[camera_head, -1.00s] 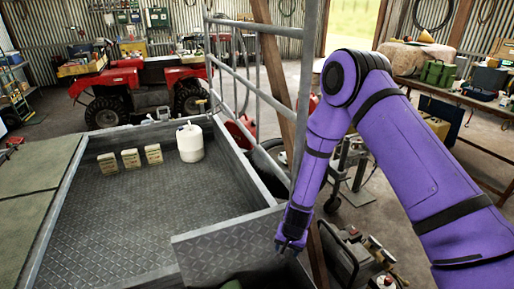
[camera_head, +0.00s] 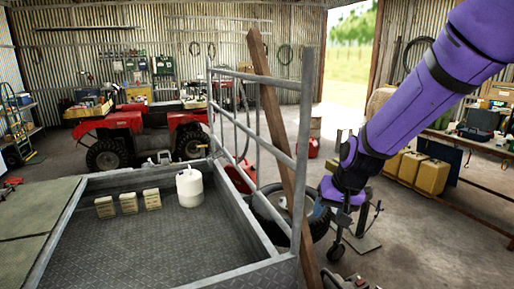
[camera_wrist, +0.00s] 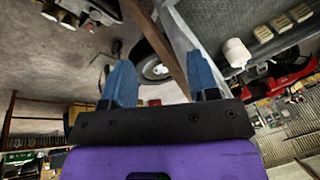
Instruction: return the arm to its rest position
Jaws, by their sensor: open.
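My purple arm (camera_head: 425,90) comes in from the upper right in the head view and reaches down to the right of the trailer's side rail. My gripper (camera_head: 342,187) hangs at its end, in front of a wheel on the floor. In the wrist view my gripper (camera_wrist: 162,85) shows two blue fingers set wide apart. Nothing is between them except the distant floor and wheel. The wrist view is turned, with the trailer bed at its upper right.
The metal trailer (camera_head: 190,250) holds a white jug (camera_head: 189,188) and three small tan packets (camera_head: 128,202). A wooden plank (camera_head: 285,150) leans along its rail. A red quad (camera_head: 150,130) stands behind. Yellow cans (camera_head: 431,177) stand under the right bench.

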